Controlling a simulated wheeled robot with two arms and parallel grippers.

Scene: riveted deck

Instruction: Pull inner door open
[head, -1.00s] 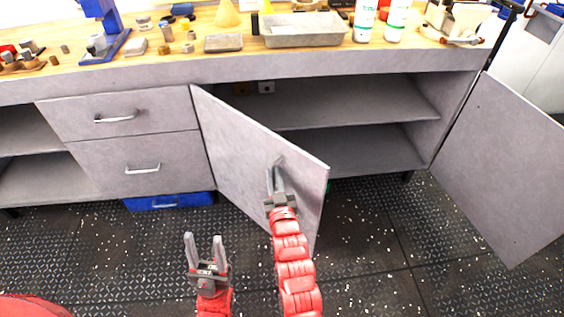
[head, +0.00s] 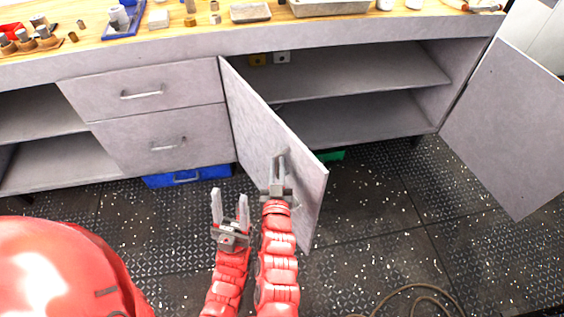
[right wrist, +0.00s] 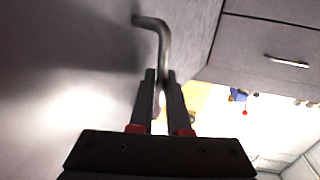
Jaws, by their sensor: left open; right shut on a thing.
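The inner door (head: 262,130) is a grey panel hinged on its left side beside the drawers. It stands partly open, swung out from the cabinet. My right gripper (head: 279,163) is shut on the door's metal handle; in the right wrist view the bent handle (right wrist: 163,45) runs down between the fingers (right wrist: 160,88). Part of the handle is hidden by the fingers. My left gripper (head: 230,203) is open and empty, just left of the right gripper and in front of the door, fingers pointing up.
The opposite door (head: 506,128) stands wide open at the right. Two handled drawers (head: 162,138) are at the left. A blue box (head: 186,177) and a green item (head: 331,156) lie under the cabinet. A cable (head: 412,291) lies on the floor; the floor at right is otherwise clear.

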